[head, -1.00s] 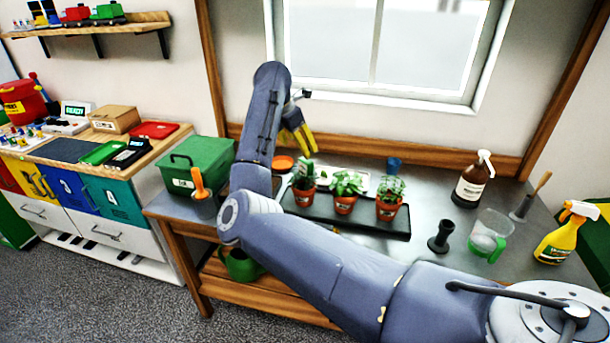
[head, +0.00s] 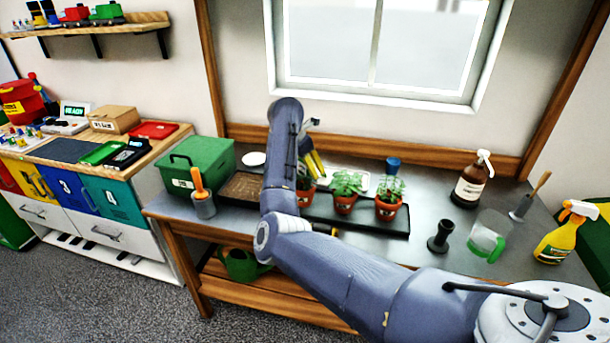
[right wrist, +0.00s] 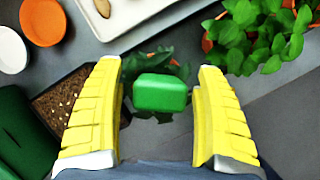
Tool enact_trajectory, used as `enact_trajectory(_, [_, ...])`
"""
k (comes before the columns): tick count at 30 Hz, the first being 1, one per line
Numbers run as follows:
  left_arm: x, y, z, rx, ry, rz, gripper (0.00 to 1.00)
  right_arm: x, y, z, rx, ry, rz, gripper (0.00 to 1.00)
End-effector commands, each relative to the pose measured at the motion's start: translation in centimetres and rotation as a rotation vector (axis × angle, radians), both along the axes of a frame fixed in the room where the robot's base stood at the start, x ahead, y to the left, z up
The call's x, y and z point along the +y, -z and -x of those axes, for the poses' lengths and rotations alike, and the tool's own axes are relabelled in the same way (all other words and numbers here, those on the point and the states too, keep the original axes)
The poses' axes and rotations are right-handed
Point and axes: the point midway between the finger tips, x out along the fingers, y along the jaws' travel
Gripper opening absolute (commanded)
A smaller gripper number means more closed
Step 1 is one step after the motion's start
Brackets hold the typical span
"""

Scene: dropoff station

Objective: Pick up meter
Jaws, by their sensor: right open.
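The meter (right wrist: 160,93) shows in the right wrist view as a green rounded block standing over the leaves of a potted plant. My right gripper (right wrist: 160,66) is open, with one yellow finger on each side of the meter and visible gaps on both sides. In the head view, my right gripper (head: 316,163) is over the leftmost pot (head: 305,197) on the black tray (head: 350,217). There my arm and fingers largely hide the meter. My left gripper is not in view.
Two more potted plants (head: 345,192) stand right of that pot. A soil tray (head: 240,188), green box (head: 198,166) and orange-handled tool (head: 203,195) are left of my arm. A black tamper (head: 440,237), jug (head: 488,237) and bottles (head: 471,182) stand to the right.

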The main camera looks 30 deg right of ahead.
Motion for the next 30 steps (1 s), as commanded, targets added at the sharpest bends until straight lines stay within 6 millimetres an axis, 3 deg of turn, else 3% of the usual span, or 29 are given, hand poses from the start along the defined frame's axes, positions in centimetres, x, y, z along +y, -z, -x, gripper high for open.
enact_trajectory(5, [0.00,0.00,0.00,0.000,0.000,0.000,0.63,-0.40,1.10,-0.08,0.002,-0.001,0.000,0.73])
enact_trajectory(14, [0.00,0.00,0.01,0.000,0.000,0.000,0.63,-0.42,1.16,-0.11,0.000,-0.001,0.000,0.71])
enact_trajectory(27, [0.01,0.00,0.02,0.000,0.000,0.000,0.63,-0.40,1.15,-0.11,0.000,-0.001,0.000,0.20])
enact_trajectory(30, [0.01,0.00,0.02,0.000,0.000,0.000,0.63,-0.41,1.17,-0.11,0.000,-0.001,0.000,0.13])
